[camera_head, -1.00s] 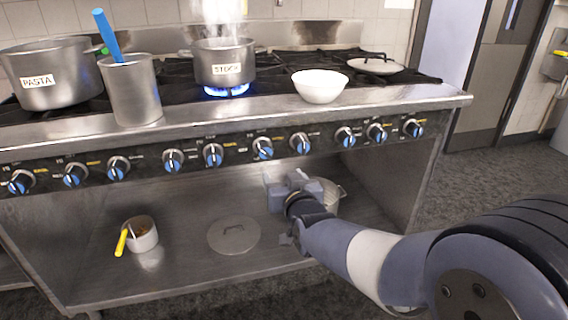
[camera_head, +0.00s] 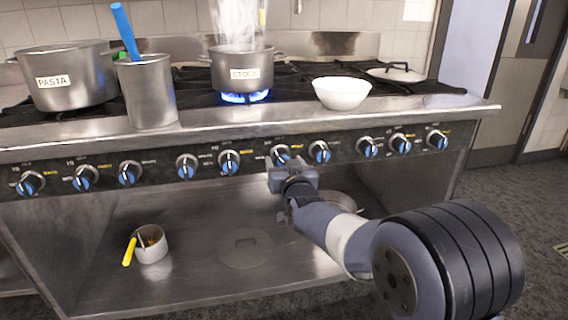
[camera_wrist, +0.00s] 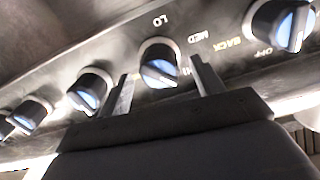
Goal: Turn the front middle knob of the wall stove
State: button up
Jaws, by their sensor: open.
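The wall stove (camera_head: 250,128) has a front panel with a row of several black knobs with blue grips. One knob (camera_head: 281,153), near the middle of the row, is just beyond my gripper (camera_head: 284,174) in the head view. In the wrist view this knob (camera_wrist: 160,66) shows between the two fingers of my open gripper (camera_wrist: 161,74), with "LO" and "MED" marks around it. I cannot tell whether the fingers touch it. Another knob (camera_wrist: 283,25) with "BACK" and "OFF" marks beside it is at the upper right. Several more knobs (camera_wrist: 90,90) are at the left.
A pot marked STOCK (camera_head: 242,73) steams over a lit blue flame. A pasta pot (camera_head: 70,90), a metal container (camera_head: 150,95) and a white bowl (camera_head: 341,93) stand on the stove. Neighbouring knobs (camera_head: 319,152) are close by. A small pot (camera_head: 152,246) is on the shelf below.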

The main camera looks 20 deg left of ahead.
jog(key=shift+w+a, duration=0.4)
jog(key=shift+w, duration=0.2)
jog(key=c, duration=1)
jog(key=shift+o, duration=0.2)
